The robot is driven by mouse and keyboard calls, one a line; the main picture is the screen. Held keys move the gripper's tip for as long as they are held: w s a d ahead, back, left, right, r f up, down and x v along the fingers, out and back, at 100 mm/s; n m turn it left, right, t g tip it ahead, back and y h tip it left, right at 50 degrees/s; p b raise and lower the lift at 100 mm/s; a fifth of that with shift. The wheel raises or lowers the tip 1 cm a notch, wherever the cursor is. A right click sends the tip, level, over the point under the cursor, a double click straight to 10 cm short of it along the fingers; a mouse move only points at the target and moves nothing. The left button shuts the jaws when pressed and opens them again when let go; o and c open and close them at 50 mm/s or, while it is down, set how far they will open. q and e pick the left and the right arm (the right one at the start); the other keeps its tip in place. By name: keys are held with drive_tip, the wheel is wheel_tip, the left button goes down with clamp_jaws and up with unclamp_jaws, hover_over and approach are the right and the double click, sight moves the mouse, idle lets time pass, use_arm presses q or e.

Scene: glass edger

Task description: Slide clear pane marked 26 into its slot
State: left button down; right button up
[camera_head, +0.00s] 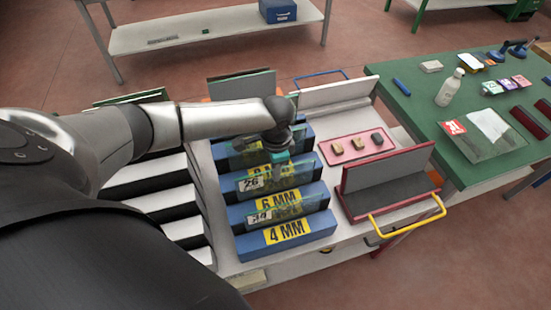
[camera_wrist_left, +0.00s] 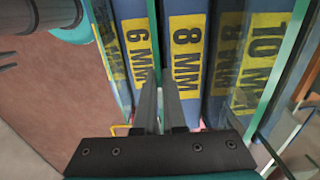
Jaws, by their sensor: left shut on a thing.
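The clear pane marked 26 (camera_head: 291,174) stands upright in the blue rack, between the block labelled 6 MM (camera_head: 318,196) and the one behind it. My left gripper (camera_head: 276,152) comes down on the pane's upper edge and is shut on it. In the left wrist view the closed fingers (camera_wrist_left: 160,88) hold the pane's thin green edge (camera_wrist_left: 152,35) between the 6 MM (camera_wrist_left: 140,50) and 8 MM (camera_wrist_left: 188,55) labels. Its lower edge is hidden, so I cannot tell how deep it sits. My right gripper is not in view.
Another clear pane with a white tag (camera_head: 288,207) stands in front, behind the 4 MM block (camera_head: 290,234). A black-and-white slotted rack (camera_head: 155,200) is at left. A pink tray (camera_head: 357,146) and a yellow-handled stand (camera_head: 385,180) are at right. A green table (camera_head: 415,105) lies beyond.

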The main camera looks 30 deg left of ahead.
use_arm(q)
drive_tip(key=shift+f, duration=0.3)
drive_tip(key=c, duration=0.9)
unclamp_jaws()
drive_tip(key=shift+s+f, duration=0.1)
wheel_tip(320, 180, up, 15)
drive_tip(key=shift+d+r+p, duration=0.1)
drive_tip(key=shift+r+p, duration=0.1)
drive_tip(key=shift+p, duration=0.5)
